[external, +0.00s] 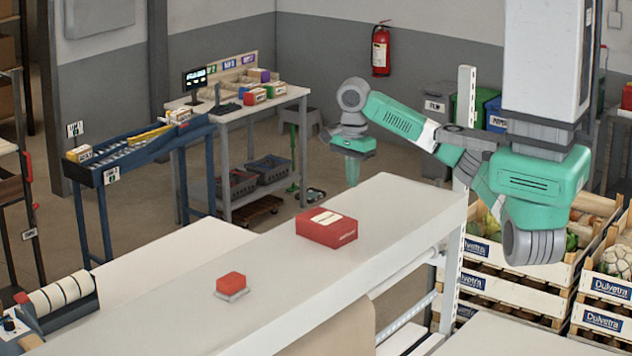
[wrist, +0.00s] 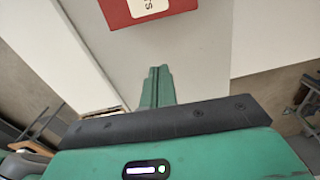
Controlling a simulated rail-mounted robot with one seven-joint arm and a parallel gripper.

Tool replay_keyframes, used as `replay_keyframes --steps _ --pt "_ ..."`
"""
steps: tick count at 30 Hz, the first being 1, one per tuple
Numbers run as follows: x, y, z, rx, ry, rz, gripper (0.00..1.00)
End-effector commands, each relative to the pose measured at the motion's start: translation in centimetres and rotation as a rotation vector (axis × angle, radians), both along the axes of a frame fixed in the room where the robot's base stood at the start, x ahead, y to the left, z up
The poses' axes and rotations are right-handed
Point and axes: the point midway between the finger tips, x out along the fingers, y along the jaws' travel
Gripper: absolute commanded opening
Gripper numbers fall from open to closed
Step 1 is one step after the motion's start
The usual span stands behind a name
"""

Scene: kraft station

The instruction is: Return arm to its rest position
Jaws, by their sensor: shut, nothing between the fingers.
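My gripper (external: 352,172) hangs from my green and grey arm, pointing down, just beyond the back edge of the white bench in the external view. In the wrist view my gripper (wrist: 158,75) has its green fingers together with nothing between them. A red box (external: 328,228) with a white label lies on the bench, to the left of and nearer than my gripper, apart from it. Part of the red box (wrist: 120,12) also shows at the top of the wrist view.
The white bench (external: 400,208) also bears a small red block on a grey base (external: 231,286). A tape dispenser (external: 60,300) stands at the left. A blue conveyor (external: 140,152) and a desk with a screen (external: 197,78) stand behind. Produce crates (external: 500,285) are at the right.

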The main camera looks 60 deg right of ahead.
Motion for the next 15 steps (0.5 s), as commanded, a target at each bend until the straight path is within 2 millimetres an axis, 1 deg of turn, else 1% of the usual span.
replay_keyframes --steps 2,4,5,6,8,9,11,12,13,14,15 --pt "1.3 2.6 -0.3 0.013 -0.060 0.105 0.00" --pt "3.3 6.9 -0.3 0.030 -0.185 0.292 0.00" --pt "4.3 9.3 -0.1 0.037 -0.259 0.392 0.00" --pt "5.5 12.9 0.6 0.041 -0.376 0.536 0.00" --pt "6.9 18.0 2.2 0.034 -0.575 0.741 0.00" --pt "7.4 21.3 3.7 0.015 -0.724 0.868 0.00" --pt "7.4 25.8 6.8 -0.051 -0.977 1.040 0.00" --pt "6.8 28.2 9.5 -0.132 -1.169 1.136 0.00" --pt "5.9 29.5 11.6 -0.221 -1.319 1.186 0.00" --pt "4.9 30.1 13.7 -0.335 -1.456 1.213 0.00" --pt "3.3 29.9 16.1 -0.515 -1.604 1.216 0.00"
